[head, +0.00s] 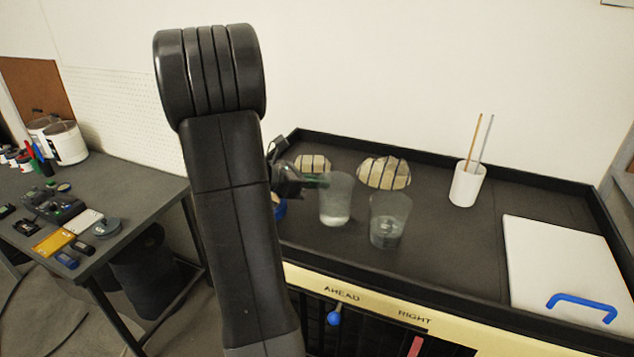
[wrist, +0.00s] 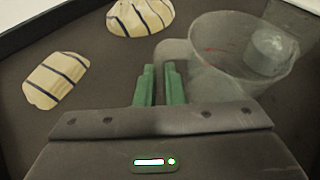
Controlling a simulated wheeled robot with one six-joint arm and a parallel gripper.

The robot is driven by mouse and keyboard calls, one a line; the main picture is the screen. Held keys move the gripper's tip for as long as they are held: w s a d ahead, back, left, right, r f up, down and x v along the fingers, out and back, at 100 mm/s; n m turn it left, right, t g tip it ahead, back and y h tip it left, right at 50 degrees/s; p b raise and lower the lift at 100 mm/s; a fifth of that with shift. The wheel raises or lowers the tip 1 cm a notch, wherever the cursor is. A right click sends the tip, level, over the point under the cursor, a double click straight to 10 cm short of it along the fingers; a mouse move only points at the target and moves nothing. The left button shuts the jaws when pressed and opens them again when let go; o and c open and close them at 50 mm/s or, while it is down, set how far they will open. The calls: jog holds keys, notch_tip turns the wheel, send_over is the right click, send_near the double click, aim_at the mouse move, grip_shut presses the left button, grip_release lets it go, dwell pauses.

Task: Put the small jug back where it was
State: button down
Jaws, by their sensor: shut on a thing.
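Two clear vessels stand out in the head view, a left jug (head: 335,200) and a right vessel (head: 389,222), close together near the tray's front left. My gripper (head: 312,182) reaches in from the left at the left jug. In the wrist view my gripper (wrist: 160,75) has its green fingers shut on the handle of this clear jug (wrist: 215,75), which looks upright. A pale round shape shows through the jug's wall. I cannot tell whether the jug's base touches the tray surface. My arm hides part of the tray's left side.
The black-rimmed tray top (head: 450,235) holds two striped pale pieces (head: 384,172) (head: 312,164) behind the jugs, a white cup (head: 467,184) with two sticks, and a white board (head: 565,265) with a blue handle at right. A cluttered side table (head: 110,205) stands left.

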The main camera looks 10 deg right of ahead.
jog(key=c, duration=1.5)
grip_release()
jog(key=shift+f, duration=0.15)
jog(key=shift+c, duration=0.2)
jog(key=shift+a+r, duration=0.1)
jog(key=shift+r, duration=0.2)
jog(key=v, duration=1.1)
jog(key=shift+s+a+b, duration=0.15)
jog(key=shift+a+b, duration=0.2)
jog(key=shift+b, duration=0.05)
jog(key=shift+r, duration=0.15)
